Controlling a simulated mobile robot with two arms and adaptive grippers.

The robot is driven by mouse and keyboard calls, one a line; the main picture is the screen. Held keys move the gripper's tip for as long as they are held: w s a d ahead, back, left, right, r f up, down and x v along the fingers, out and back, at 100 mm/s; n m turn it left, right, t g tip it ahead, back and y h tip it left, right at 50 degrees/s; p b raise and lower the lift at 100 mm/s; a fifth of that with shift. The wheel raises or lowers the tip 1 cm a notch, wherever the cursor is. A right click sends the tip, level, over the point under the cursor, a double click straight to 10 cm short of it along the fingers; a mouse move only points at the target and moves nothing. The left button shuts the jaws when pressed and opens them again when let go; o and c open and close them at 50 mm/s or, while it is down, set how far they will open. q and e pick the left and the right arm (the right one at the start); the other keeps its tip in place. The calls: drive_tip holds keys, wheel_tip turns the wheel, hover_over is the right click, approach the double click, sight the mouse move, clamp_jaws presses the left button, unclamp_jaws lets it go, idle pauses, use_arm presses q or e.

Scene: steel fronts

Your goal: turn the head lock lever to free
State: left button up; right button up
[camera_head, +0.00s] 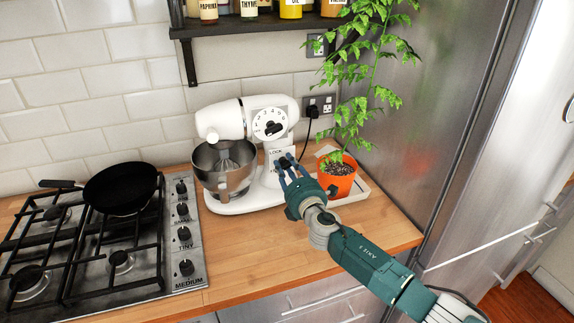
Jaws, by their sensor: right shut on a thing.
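A white stand mixer (222,115) with a steel bowl (224,180) stands on the wooden counter. Its head is down, with the beater inside the bowl. A numbered speed dial (269,124) with a black knob is on the side of the head. The head lock lever (283,161) is a small dark part on the mixer's column below the word LOCK. My right gripper (285,168) is at the column, shut on the lever. Its fingers partly cover the lever, so its exact setting is hard to tell. My left gripper is out of view.
A potted plant (338,178) in an orange pot stands on a white tray close to the right of my gripper. A gas hob (184,262) with a black pan (120,189) is at the left. A steel fridge (430,90) stands at the right. The front counter is clear.

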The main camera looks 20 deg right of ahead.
drive_tip(key=shift+r+n+p, duration=0.2)
drive_tip(key=shift+n+p, duration=0.2)
drive_tip(key=shift+n, duration=1.5)
drive_tip(key=o, duration=1.1)
drive_tip(key=shift+a+f, duration=0.1)
drive_tip(key=shift+f, duration=0.1)
drive_tip(key=shift+s, duration=0.3)
drive_tip(key=s, duration=1.1)
drive_tip(key=shift+s+d, duration=0.2)
